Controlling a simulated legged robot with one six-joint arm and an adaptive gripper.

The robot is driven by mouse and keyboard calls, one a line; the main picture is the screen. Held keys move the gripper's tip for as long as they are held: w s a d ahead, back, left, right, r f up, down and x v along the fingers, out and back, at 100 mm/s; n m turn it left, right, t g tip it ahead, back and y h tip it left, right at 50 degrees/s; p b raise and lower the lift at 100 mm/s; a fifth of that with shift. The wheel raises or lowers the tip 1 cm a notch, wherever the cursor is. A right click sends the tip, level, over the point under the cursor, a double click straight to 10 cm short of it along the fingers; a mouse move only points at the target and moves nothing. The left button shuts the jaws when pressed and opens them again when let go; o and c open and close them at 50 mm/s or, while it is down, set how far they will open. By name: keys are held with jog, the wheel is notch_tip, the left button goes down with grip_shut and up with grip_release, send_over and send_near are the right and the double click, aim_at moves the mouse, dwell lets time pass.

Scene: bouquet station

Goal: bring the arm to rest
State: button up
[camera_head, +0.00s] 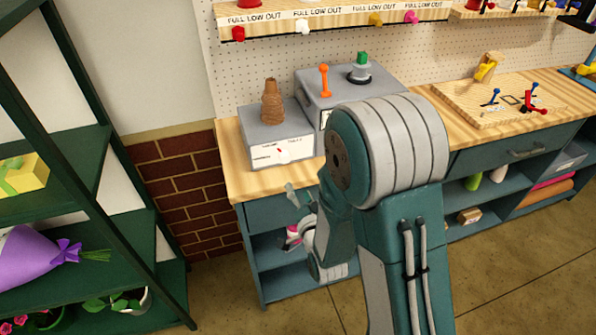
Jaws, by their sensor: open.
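My arm rises from the lower middle of the head view, with its large grey-and-teal joint in front of the workbench. The forearm folds down to the left of that joint. My gripper (292,212) is at the front left of the workbench (236,178), beside its open shelves. It is small and partly hidden by my own wrist. It looks open, and I see nothing held in it. A pink and white patch shows close to the gripper; I cannot tell what it belongs to.
A grey box with a brown ribbed cone (272,101) and a box with an orange lever (324,82) stand on the bench. A wooden board (470,112) lies right. A dark green rack (95,165) with a purple bouquet (32,258) stands left. Floor is clear at lower right.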

jog(key=s+d+r+n+g+h, duration=0.3)
jog(key=d+r+g, duration=0.3)
jog(key=d+r, duration=0.3)
jog(key=s+d+r+n+g+h, duration=0.1)
jog(key=s+d+r+g, duration=0.1)
jog(key=s, duration=0.8)
jog(key=s+d+r+n+g+h, duration=0.1)
jog(key=s+d+r+g, duration=0.1)
jog(key=s+r, duration=0.3)
jog(key=s+g, duration=0.1)
jog(key=s, duration=0.3)
jog(key=shift+s+d+n+g, duration=0.4)
dwell(0.4)
